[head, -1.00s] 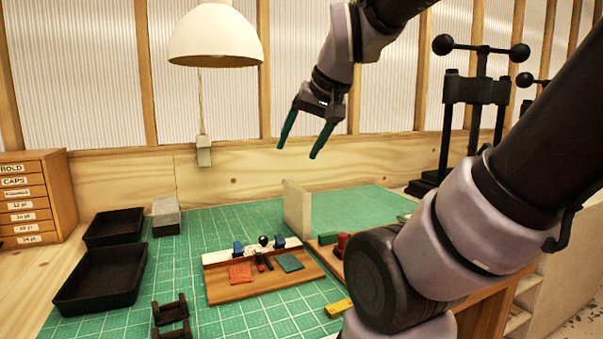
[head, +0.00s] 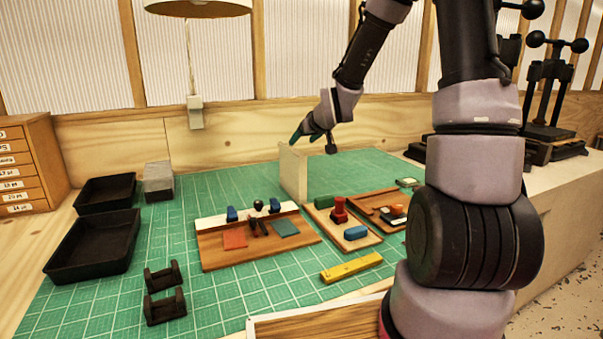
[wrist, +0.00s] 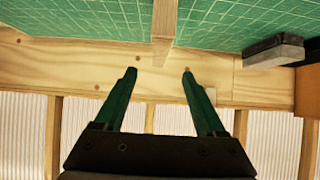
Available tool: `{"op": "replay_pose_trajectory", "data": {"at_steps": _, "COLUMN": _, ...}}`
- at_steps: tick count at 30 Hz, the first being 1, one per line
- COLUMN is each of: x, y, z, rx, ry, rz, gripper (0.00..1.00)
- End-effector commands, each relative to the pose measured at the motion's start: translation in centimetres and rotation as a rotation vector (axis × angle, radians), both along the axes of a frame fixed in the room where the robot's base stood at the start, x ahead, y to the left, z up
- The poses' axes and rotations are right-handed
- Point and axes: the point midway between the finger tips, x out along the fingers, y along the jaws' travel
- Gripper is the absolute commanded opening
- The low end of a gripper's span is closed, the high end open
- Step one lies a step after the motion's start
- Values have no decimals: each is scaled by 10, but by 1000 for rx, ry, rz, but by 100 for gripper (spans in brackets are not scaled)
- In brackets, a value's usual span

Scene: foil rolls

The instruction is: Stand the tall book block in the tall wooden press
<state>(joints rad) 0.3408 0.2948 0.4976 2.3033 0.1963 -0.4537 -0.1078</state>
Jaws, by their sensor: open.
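I cannot surely pick out the tall book block or the tall wooden press. A pale, upright wooden panel (head: 293,173) stands on the green mat near the back, and it also shows between my fingers in the wrist view (wrist: 165,28). A grey-and-white block (head: 158,181) stands at the back left, seen at the right in the wrist view (wrist: 275,50). My gripper (head: 314,139) is above and behind the panel, its green fingers spread with nothing between them in the wrist view (wrist: 160,75). The panel lies beyond the fingertips, apart from them.
Black trays (head: 95,245) lie at left beside a drawer cabinet (head: 28,165). A wooden fixture with blue clamps (head: 255,240) is in the middle, black cradles (head: 165,292) in front. A yellow bar (head: 351,267) and a board with a red stamp (head: 339,210) lie right. Black metal presses (head: 550,100) stand far right.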

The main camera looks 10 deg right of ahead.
Motion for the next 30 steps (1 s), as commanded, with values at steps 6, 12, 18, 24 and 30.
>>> {"op": "replay_pose_trajectory", "data": {"at_steps": 6, "x": 26, "y": 6, "z": -20, "rx": 2, "ry": 0, "rz": 1, "gripper": 72}}
{"op": "replay_pose_trajectory", "data": {"at_steps": 12, "x": 43, "y": 9, "z": -30, "rx": 1, "ry": -1, "rz": 1, "gripper": 72}}
{"op": "replay_pose_trajectory", "data": {"at_steps": 18, "x": 61, "y": 13, "z": -43, "rx": 2, "ry": 1, "rz": 0, "gripper": 72}}
{"op": "replay_pose_trajectory", "data": {"at_steps": 24, "x": 83, "y": 17, "z": -56, "rx": 1, "ry": 0, "rz": -1, "gripper": 72}}
{"op": "replay_pose_trajectory", "data": {"at_steps": 30, "x": 87, "y": 18, "z": -59, "rx": -1, "ry": -1, "rz": 1, "gripper": 72}}
